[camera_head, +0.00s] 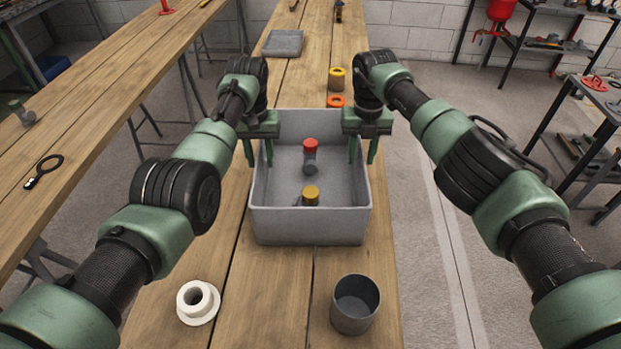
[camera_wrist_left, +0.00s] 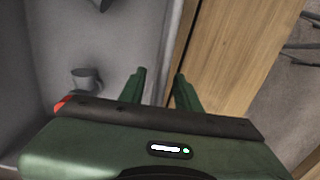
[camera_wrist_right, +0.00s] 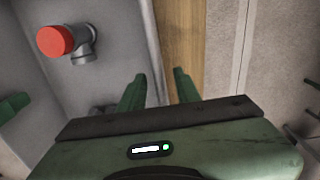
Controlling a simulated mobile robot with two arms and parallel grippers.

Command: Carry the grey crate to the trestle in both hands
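The grey crate (camera_head: 308,228) stands on a long wooden bench (camera_head: 270,290). Inside it are a red-capped grey fitting (camera_head: 310,150) and a yellow-topped piece (camera_head: 311,194). My left gripper (camera_head: 259,160) is at the crate's left wall, pointing down. One finger is inside and one outside, apart, with the wall between them in the left wrist view (camera_wrist_left: 160,90). My right gripper (camera_head: 362,158) is placed the same way at the right wall, with its fingers apart in the right wrist view (camera_wrist_right: 155,90). Contact with the walls cannot be told.
A white flanged ring (camera_head: 198,301) and a dark grey cup (camera_head: 355,303) stand in front of the crate. Orange and yellow rings (camera_head: 337,79) and a grey tray (camera_head: 283,43) lie behind it. Another wooden bench (camera_head: 100,110) runs along the left. Shelves (camera_head: 590,130) stand right, beyond open floor.

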